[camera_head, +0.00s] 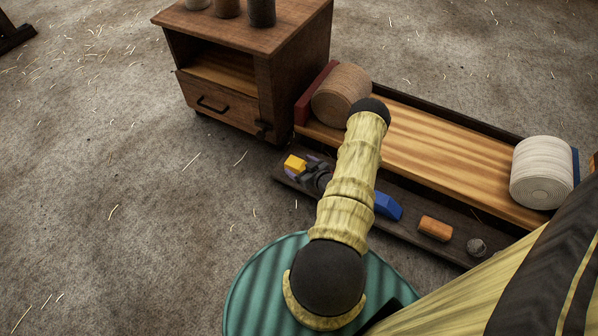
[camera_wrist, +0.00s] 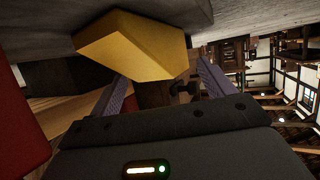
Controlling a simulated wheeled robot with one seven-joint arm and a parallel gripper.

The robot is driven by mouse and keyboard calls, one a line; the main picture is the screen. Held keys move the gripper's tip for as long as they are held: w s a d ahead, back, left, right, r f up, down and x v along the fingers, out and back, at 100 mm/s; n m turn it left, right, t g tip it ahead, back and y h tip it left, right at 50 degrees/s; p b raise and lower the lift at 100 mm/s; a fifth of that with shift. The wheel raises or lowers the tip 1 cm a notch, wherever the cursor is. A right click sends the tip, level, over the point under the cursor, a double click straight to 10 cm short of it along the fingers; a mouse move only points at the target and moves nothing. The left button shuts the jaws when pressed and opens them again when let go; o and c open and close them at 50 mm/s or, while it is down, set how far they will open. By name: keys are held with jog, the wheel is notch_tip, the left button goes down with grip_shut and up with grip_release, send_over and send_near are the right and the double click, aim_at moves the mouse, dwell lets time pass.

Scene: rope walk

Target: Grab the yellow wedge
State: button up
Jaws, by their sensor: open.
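The yellow wedge (camera_head: 294,163) is at the left end of the low dark shelf (camera_head: 420,245) in the head view. My gripper (camera_head: 312,168) is close beside it, to its right, partly hidden by my arm. In the wrist view the wedge (camera_wrist: 138,46) is large and near, at the top centre. The two purple fingers of my gripper (camera_wrist: 160,78) are spread apart and reach toward the wedge from below in the picture. The wedge's near face lies across the gap at the fingertips. I cannot tell whether either finger touches it.
A blue block (camera_head: 388,206), an orange block (camera_head: 435,229) and a small grey piece (camera_head: 476,246) lie along the same shelf. Behind are a tan rope coil (camera_head: 341,92), a white coil (camera_head: 541,172) and a wooden cabinet (camera_head: 262,90). The floor at left is open.

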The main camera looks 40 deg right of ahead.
jog(key=shift+c, duration=0.2)
dwell(0.3)
jog(key=c, duration=1.3)
